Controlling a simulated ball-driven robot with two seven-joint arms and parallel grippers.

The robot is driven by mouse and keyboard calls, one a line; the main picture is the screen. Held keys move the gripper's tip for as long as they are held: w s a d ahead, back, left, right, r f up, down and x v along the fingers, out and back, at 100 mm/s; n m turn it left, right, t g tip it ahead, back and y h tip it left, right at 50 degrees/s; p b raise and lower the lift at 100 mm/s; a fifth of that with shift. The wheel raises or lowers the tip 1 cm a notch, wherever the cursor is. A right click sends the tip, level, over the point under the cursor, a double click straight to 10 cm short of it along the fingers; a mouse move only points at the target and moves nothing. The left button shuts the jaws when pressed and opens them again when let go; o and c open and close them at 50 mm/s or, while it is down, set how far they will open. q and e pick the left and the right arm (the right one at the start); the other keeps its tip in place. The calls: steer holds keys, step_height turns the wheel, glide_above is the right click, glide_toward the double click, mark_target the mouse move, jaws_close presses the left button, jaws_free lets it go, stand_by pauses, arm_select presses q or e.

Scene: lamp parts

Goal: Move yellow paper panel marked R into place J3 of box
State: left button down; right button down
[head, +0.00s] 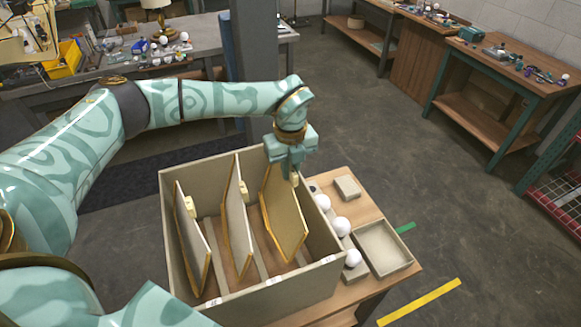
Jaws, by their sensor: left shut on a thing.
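A large open grey box (250,293) stands on a wooden table. Three framed panels stand tilted inside it. The rightmost is the yellow paper panel (283,220), with a pale tab at its upper edge; no letter R is readable on it. My left gripper (293,176) points down from above and is shut on this panel at its tab. The panel's lower part is within the box walls; I cannot tell whether it touches the floor. Place labels on the box's near rim are too small to read. My right gripper is out of view.
The left panel (193,240) and middle panel (236,218) each have a pale tab. White bulbs (340,226), a small block (347,187) and a shallow tray (384,247) lie right of the box. Workbenches stand behind.

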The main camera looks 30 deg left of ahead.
arm_select(q)
steer(key=shift+w+r, duration=0.1)
steer(key=shift+w, duration=0.05)
steer(key=c, duration=1.6)
jaws_free()
steer(key=shift+o, duration=1.2)
step_height(320, 180, up, 16)
steer(key=b, duration=0.1)
steer(key=shift+s+r+b, duration=0.15)
steer(key=shift+s+b, duration=0.05)
steer(key=shift+b, duration=0.15)
